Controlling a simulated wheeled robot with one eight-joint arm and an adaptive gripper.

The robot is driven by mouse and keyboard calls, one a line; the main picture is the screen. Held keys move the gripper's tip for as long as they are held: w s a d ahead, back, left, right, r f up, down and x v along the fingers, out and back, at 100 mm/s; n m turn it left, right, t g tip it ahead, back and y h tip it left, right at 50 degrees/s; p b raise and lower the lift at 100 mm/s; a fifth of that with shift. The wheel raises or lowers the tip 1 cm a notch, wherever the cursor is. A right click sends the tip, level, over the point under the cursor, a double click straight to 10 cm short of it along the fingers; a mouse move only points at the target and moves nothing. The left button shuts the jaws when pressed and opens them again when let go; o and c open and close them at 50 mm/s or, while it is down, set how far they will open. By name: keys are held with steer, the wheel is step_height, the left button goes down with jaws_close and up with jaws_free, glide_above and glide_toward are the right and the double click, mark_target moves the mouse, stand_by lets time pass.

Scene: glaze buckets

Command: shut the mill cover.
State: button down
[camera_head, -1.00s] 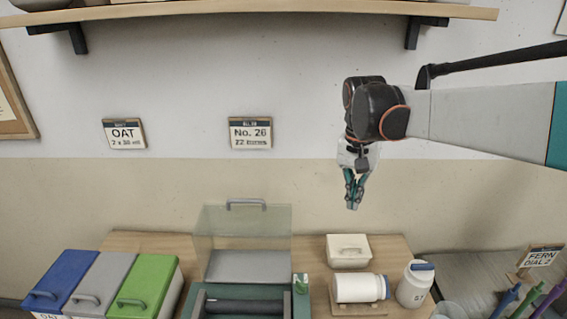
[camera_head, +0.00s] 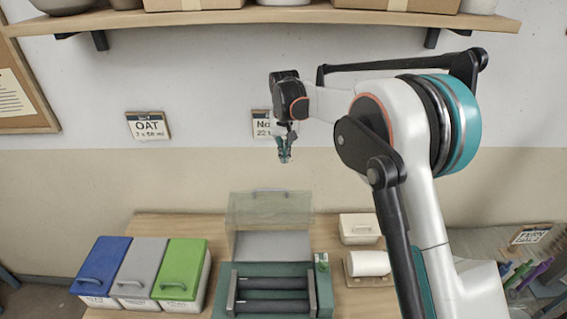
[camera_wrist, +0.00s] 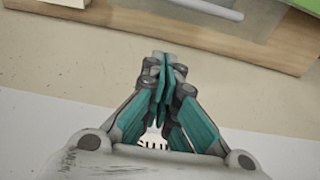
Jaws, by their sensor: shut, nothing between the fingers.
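The mill (camera_head: 270,306) is a dark green unit with two black rollers, standing on the wooden table in the head view. Its clear cover (camera_head: 271,212) stands raised upright at the back of the mill, with a handle along its top edge. My gripper (camera_head: 285,158) is above and slightly right of the cover in the head view, in front of the wall, not touching it. In the wrist view my gripper (camera_wrist: 165,70) has its teal fingers together with nothing between them.
Blue (camera_head: 101,262), grey (camera_head: 143,262) and green (camera_head: 182,265) lidded bins stand left of the mill. A shelf (camera_head: 250,17) with boxes runs overhead. Wall signs hang behind my gripper.

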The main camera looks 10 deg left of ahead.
steer(key=shift+s+d+f, duration=0.1)
steer(key=shift+s+f, duration=0.35)
steer(key=shift+f, duration=0.95)
steer(key=shift+s+d+f, duration=0.15)
steer(key=shift+s+f, duration=0.35)
steer(key=shift+f, duration=0.85)
steer(key=shift+s+d+f, duration=0.1)
steer(key=shift+s+f, duration=0.35)
steer(key=shift+f, duration=0.95)
